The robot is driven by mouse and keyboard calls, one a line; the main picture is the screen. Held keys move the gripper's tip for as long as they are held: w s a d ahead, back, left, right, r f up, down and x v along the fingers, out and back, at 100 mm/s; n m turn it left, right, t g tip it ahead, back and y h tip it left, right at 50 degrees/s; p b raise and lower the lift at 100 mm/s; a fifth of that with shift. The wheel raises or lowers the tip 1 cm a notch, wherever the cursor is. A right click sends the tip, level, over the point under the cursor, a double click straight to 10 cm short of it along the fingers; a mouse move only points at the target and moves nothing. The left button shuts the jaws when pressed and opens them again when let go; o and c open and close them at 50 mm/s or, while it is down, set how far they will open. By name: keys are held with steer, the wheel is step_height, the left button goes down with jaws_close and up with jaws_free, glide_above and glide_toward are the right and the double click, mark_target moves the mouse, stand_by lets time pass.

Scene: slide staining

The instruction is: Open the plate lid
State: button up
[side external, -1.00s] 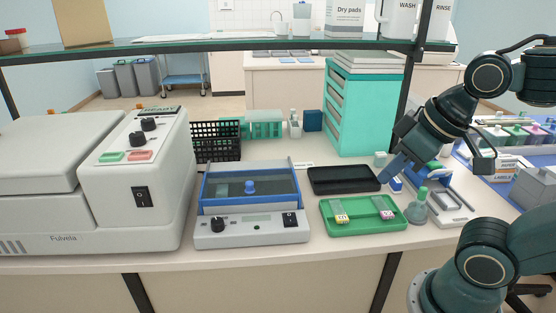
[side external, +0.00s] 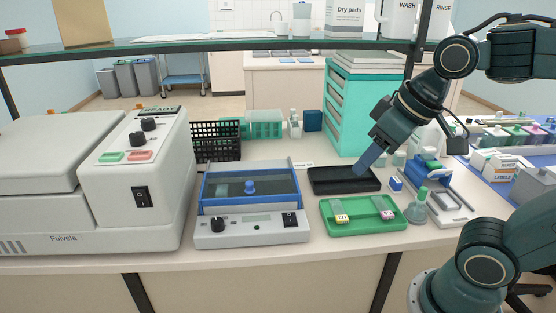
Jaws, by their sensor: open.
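The plate lid (side external: 272,186) is a dark see-through cover in a blue frame with a blue knob (side external: 250,188) in its middle. It lies closed over the grey plate unit (side external: 252,234), which has a black dial and a black switch on its front. My gripper (side external: 364,166) points down and to the left over the black tray, to the right of the lid and apart from it. Its jaws are open, and nothing shows between them.
The black tray (side external: 330,188) and a green tray (side external: 365,226) with two labelled slides lie right of the unit. A large white machine (side external: 140,210) is at left. A glass shelf (side external: 270,43) spans above.

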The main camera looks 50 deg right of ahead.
steer(key=w+a, duration=0.1)
steer(key=w, duration=1.1)
steer(key=g, duration=0.1)
glide_toward(250, 183)
steer(key=v, duration=0.5)
steer(key=shift+r, duration=0.15)
steer(key=shift+x, duration=6.85)
jaws_close()
